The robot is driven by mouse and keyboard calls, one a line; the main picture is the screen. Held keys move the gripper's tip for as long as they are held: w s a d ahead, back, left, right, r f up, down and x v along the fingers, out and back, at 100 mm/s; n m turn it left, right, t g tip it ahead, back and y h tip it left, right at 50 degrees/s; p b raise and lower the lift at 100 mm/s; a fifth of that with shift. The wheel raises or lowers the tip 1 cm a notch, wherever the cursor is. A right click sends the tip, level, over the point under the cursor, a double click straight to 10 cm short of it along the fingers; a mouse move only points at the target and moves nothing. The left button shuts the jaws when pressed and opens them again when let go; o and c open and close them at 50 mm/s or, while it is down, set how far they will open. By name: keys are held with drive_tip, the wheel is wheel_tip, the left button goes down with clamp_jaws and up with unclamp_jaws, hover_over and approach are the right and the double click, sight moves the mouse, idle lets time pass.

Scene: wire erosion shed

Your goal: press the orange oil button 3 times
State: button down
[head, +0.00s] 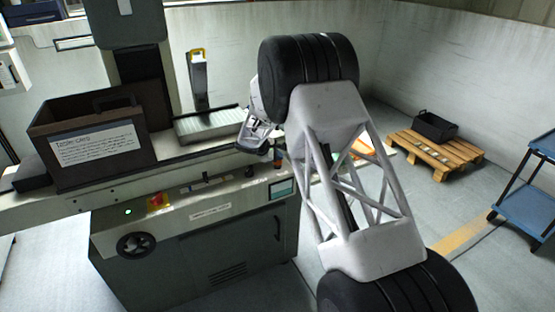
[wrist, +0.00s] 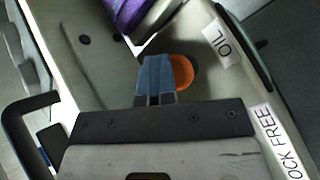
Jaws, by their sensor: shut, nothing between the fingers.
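The orange oil button (wrist: 182,72) is round and shows in the wrist view, just right of my fingertips and partly hidden behind them. A white label reading "OIL" (wrist: 216,38) is on the panel beside it. My gripper (wrist: 156,62) has its two blue fingers shut together with nothing between them. The fingertips overlap the button's left side in the picture; I cannot tell whether they touch it. In the head view my gripper (head: 252,148) is over the machine's front ledge, and I cannot make out the button there.
A second label (wrist: 277,142) ends in "OCK FREE". A purple object (wrist: 128,14) is at the top of the wrist view. In the head view, a dark labelled box (head: 75,125) stands left on the machine. A pallet (head: 435,153) with a black crate (head: 435,126) lies right.

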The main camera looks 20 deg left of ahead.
sight(278, 162)
drive_tip(key=shift+r, duration=0.1)
idle(0.4)
drive_tip(key=shift+r, duration=1.25)
drive_tip(key=shift+r, duration=0.1)
drive_tip(key=shift+r, duration=2.4)
drive_tip(key=shift+d+r, duration=0.1)
